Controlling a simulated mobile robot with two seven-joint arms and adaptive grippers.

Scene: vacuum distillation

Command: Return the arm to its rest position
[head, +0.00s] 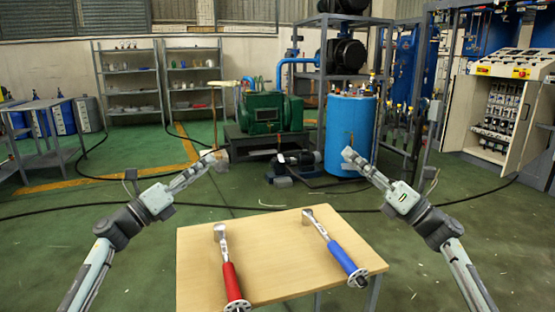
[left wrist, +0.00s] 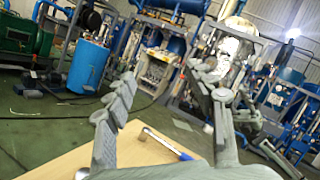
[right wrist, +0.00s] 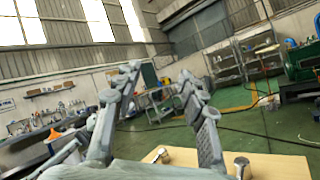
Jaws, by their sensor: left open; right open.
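My left gripper (head: 214,157) is held in the air beyond the far left corner of the small wooden table. Its fingers stand apart with nothing between them in the left wrist view (left wrist: 166,76). My right gripper (head: 352,157) is in the air beyond the table's far right corner. Its fingers are also spread and empty in the right wrist view (right wrist: 158,76). Both arms reach forward from the lower corners of the head view, one on each side of the table. Neither gripper touches anything.
The wooden table (head: 270,250) carries a red-handled tool (head: 231,280) and a blue-handled tool (head: 342,257), lying apart. Beyond stand a green machine (head: 264,112) and a blue tank (head: 349,133). Shelves (head: 130,80) stand at the back left. Floor beside the table is clear.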

